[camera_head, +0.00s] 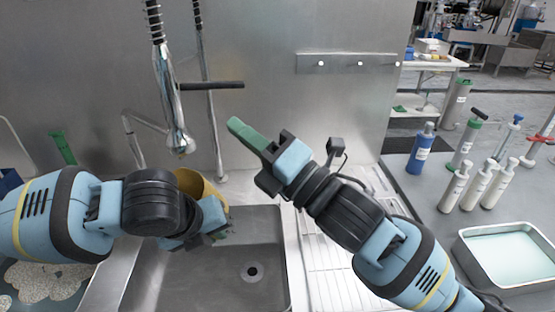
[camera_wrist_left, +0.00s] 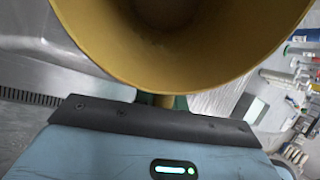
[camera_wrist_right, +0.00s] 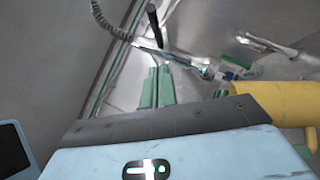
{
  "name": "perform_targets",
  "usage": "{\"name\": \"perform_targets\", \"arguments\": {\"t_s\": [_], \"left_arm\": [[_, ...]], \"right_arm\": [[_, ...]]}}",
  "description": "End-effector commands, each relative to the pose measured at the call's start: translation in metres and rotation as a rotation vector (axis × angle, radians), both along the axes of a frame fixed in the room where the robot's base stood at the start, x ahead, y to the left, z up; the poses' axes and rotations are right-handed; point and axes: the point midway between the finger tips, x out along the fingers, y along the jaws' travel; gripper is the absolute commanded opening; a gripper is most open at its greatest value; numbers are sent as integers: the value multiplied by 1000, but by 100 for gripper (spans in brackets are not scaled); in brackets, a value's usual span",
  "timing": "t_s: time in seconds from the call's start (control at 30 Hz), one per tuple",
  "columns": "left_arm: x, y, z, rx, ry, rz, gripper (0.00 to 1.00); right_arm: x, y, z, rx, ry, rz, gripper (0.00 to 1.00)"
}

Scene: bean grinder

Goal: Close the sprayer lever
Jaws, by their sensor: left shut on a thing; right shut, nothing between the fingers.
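The metal sprayer (camera_head: 180,138) hangs nozzle down from a coiled hose above the sink. A black lever-like bar (camera_head: 212,85) sticks out sideways, roughly horizontal, at the riser pipe. In the right wrist view the sprayer (camera_wrist_right: 190,62) and black bar (camera_wrist_right: 154,25) lie beyond my fingertips. My right gripper (camera_head: 235,124) has green fingers, shut and empty, right of the sprayer and below the bar, apart from both. My left gripper (camera_head: 222,232) is shut on a yellow-brown container (camera_head: 190,181), held at the sink's back left with its mouth facing the left wrist camera (camera_wrist_left: 240,60). The left fingers are mostly hidden.
The sink basin (camera_head: 245,265) with its drain is below the arms. A ribbed drainboard (camera_head: 335,265) lies to its right. Bottles (camera_head: 478,185) and a white tray (camera_head: 510,255) stand on the right counter. A steel wall rises behind.

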Motion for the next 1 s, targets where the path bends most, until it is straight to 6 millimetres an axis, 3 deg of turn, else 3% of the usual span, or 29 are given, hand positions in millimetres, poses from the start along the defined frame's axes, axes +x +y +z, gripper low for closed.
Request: {"name": "perform_targets", "arguments": {"t_s": [0.2,0.4,1.0], "left_arm": [[0,0,0,-1,0,0,0],[0,0,0,0,0,0,0],[-5,3,0,0,0,0,0]], "right_arm": [[-26,-30,-19,-2,4,1,0],[-40,-46,-27,0,5,2,0],[-44,-50,-29,0,5,3,0]]}}
